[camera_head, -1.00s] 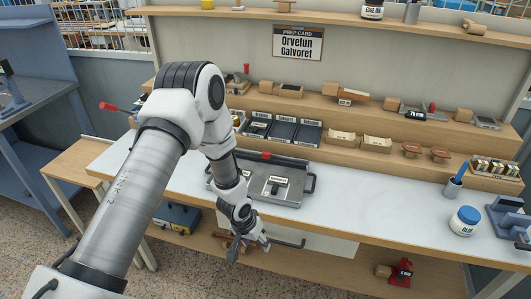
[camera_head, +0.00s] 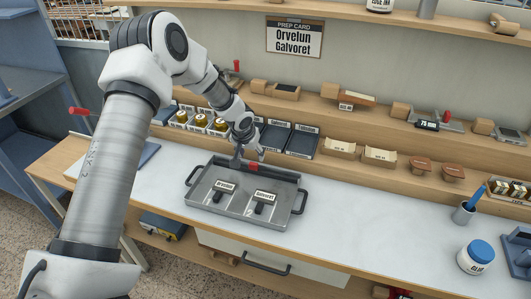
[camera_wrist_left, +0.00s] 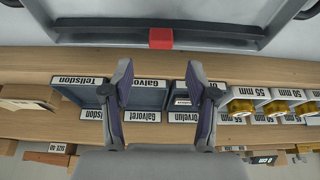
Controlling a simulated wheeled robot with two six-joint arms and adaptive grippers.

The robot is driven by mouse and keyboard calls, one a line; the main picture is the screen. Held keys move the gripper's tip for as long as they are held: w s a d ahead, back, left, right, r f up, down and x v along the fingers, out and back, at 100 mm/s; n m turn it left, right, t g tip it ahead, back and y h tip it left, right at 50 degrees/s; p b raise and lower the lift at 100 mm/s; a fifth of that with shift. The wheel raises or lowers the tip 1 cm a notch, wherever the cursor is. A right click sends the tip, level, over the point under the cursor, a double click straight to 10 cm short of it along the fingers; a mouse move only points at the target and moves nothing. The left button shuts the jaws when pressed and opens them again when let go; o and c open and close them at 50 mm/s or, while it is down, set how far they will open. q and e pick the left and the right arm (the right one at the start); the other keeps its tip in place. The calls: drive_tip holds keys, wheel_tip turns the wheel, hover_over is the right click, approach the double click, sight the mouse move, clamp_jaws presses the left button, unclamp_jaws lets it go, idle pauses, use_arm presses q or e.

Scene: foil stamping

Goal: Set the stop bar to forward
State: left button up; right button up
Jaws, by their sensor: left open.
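A grey metal tray (camera_head: 225,206) with two side handles sits on the white bench top. Along its back edge runs a dark bar with a red tab (camera_head: 252,167), which I take to be the stop bar. The red tab also shows at the top of the left wrist view (camera_wrist_left: 161,38). My left gripper (camera_head: 249,160) is open and empty, pointing down just above or behind the red tab; I cannot tell whether it touches. In the left wrist view its fingers (camera_wrist_left: 159,74) are spread apart, with the red tab beyond them. My right gripper is not in view.
Plates labelled Orvelun (camera_head: 223,187) and Galvoret (camera_head: 264,196) lie in the tray. Behind stand dark labelled bins (camera_head: 303,143) and gold rolls (camera_head: 200,121) on a wooden step. A glue jar (camera_head: 476,257) stands at right.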

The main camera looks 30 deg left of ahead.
sight(253, 164)
use_arm(q)
wheel_tip(253, 164, down, 3)
drive_tip(key=shift+a+p, duration=0.15)
drive_tip(key=shift+p, duration=0.5)
drive_tip(key=x, duration=0.3)
drive_tip(key=shift+w+f, duration=0.15)
drive_tip(key=shift+w, duration=0.2)
drive_tip(key=shift+w+f, duration=0.25)
drive_tip(key=shift+f, duration=0.05)
drive_tip(key=shift+s+r, duration=0.35)
drive_tip(key=c, duration=0.3)
clamp_jaws()
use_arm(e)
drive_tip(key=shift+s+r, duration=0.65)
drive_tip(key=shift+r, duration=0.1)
